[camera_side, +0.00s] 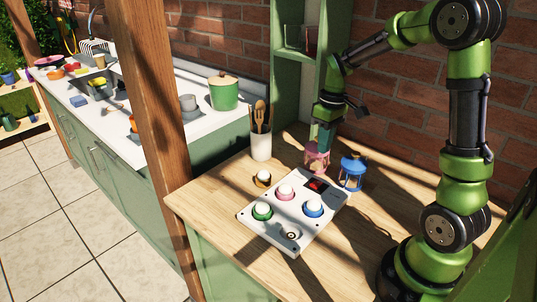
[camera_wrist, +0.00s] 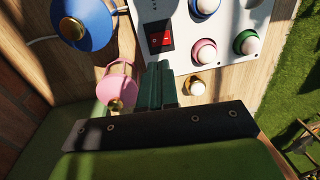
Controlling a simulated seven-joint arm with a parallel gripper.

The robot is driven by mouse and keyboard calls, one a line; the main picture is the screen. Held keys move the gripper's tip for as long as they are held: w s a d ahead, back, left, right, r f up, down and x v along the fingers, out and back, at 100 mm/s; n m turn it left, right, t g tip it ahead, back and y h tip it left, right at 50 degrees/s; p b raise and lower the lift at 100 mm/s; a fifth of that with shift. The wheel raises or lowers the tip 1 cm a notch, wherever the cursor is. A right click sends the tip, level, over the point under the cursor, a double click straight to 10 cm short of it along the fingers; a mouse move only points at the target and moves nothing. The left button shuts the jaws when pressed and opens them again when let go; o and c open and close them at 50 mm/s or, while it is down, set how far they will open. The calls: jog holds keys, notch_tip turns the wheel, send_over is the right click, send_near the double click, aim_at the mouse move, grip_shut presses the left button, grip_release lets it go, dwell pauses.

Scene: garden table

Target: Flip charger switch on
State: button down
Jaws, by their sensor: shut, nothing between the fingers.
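The charger is a white panel (camera_side: 264,232) lying on the wooden table. Its switch is a red rocker in a black frame (camera_side: 316,184) at the panel's back end. The switch also shows in the wrist view (camera_wrist: 160,39), just beyond my fingertips; I cannot make out which way it is set. My gripper (camera_side: 325,148) points down behind the panel, next to the pink lantern (camera_side: 314,163). Its dark green fingers (camera_wrist: 158,68) are together and empty, and seem apart from the switch. Bulbs with pink (camera_side: 285,192), green (camera_side: 262,212) and blue (camera_side: 313,209) collars sit on the panel.
A blue lantern (camera_side: 353,173) stands right of the pink one. A yellow-collared bulb (camera_side: 263,178) is on the table beside the panel. A white utensil holder (camera_side: 261,144) stands further left. An empty round socket (camera_side: 291,234) is at the panel's front. The table's front right is clear.

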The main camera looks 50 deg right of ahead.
aim_at(314, 185)
jog(key=r, duration=0.4)
jog(key=shift+d, duration=0.25)
jog(key=shift+a, duration=0.7)
jog(key=f, duration=0.4)
jog(key=a+f, duration=0.1)
jog(key=f, duration=0.9)
jog(key=shift+a, duration=0.35)
